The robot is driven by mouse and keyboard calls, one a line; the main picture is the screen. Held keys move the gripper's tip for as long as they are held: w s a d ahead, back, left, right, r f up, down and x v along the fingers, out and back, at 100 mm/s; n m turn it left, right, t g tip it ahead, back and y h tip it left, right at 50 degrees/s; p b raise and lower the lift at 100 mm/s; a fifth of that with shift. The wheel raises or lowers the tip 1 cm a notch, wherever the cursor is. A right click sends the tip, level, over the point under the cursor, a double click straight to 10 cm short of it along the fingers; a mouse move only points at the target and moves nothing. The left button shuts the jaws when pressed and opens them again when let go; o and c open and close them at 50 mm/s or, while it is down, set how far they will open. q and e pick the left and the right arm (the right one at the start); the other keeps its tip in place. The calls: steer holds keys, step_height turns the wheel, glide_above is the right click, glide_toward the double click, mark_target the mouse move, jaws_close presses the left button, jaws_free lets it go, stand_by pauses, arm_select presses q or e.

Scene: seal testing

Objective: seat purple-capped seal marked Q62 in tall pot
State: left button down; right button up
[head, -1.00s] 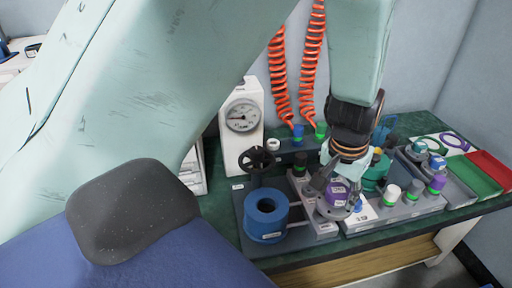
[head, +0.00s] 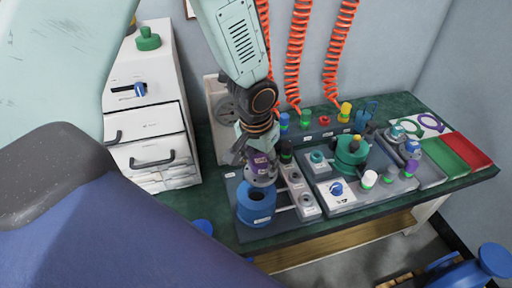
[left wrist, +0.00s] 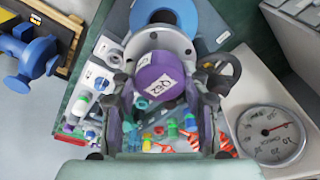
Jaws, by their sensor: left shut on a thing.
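The purple-capped seal (head: 262,163) has a grey metal flange below its cap. My left gripper (head: 257,153) is shut on it from above. In the left wrist view the purple cap (left wrist: 155,82) lies between the fingers, with a white label whose marking is hard to read. The blue round pot (head: 257,207) stands on a grey base plate, directly under the seal in the head view. The flange overlaps the pot's top there, and I cannot tell whether they touch. In the left wrist view the blue pot rim (left wrist: 172,10) shows beyond the flange. My right gripper is not in view.
A grey block with round stations (head: 300,190) stands right of the pot. A panel with a green valve (head: 351,155) and several coloured knobs is farther right. A pressure gauge (left wrist: 271,136) and a black handwheel (left wrist: 222,72) are close to the gripper. Red coiled hoses hang behind.

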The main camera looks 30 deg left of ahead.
mark_target(257, 175)
arm_select(q)
steer(key=shift+s+a+r+p, duration=0.35)
steer(key=shift+s+p, duration=0.05)
steer(key=shift+p, duration=0.35)
steer(key=shift+f+b, duration=2.5)
steer(key=shift+f, duration=0.35)
steer(key=shift+f+b, duration=1.4)
steer(key=shift+b, duration=0.45)
steer(key=c, duration=0.6)
jaws_free()
